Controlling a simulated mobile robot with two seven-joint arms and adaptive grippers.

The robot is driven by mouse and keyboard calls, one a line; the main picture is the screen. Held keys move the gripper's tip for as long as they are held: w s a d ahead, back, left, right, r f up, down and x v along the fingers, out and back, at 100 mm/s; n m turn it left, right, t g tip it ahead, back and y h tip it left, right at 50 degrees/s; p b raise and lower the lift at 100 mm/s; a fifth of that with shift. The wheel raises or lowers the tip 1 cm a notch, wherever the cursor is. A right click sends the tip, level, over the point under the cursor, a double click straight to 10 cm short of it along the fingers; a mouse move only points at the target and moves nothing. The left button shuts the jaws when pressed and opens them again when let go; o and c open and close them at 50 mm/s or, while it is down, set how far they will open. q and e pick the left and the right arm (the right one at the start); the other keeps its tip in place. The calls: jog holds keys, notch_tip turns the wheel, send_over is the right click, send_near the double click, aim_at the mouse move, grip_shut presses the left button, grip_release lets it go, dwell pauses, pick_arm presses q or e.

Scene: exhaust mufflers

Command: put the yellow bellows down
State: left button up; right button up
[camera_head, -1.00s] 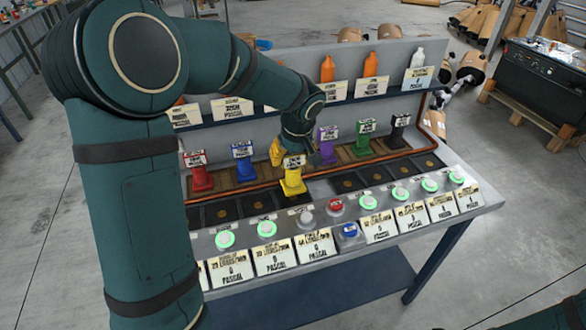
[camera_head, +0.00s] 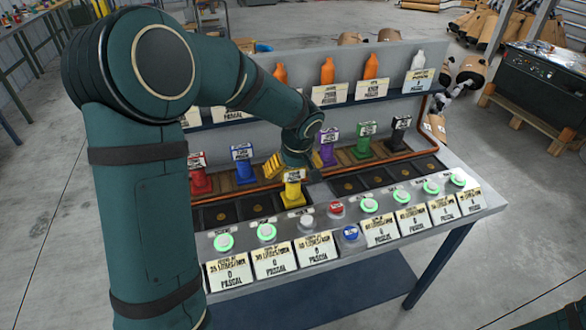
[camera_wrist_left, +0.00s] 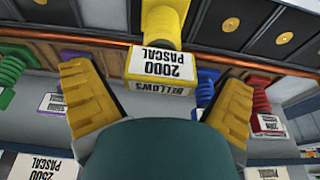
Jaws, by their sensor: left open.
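The yellow bellows (camera_head: 293,193) stands upright on a dark pad in the front row of the bench, with its label block on top. In the left wrist view the yellow bellows (camera_wrist_left: 160,18) appears inverted, its label reading 2000 Pascal. My left gripper (camera_head: 277,164) is open just behind the label block. In the left wrist view its yellow fingers (camera_wrist_left: 157,80) are spread on both sides of the label, with gaps showing. In the head view the far finger is mostly hidden. My right gripper is out of view.
Red (camera_head: 199,177), blue (camera_head: 242,165), purple (camera_head: 327,148), green (camera_head: 365,143) and black (camera_head: 400,135) bellows stand along the back row. Lit green buttons, a red button (camera_head: 336,208) and a blue button (camera_head: 350,232) line the front. Other front pads are empty.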

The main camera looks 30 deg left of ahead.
pick_arm(q)
jog(key=shift+r, duration=0.2)
jog(key=p+v, duration=0.2)
jog(key=v, duration=1)
jog(key=shift+p, duration=0.3)
jog(key=shift+f, duration=0.1)
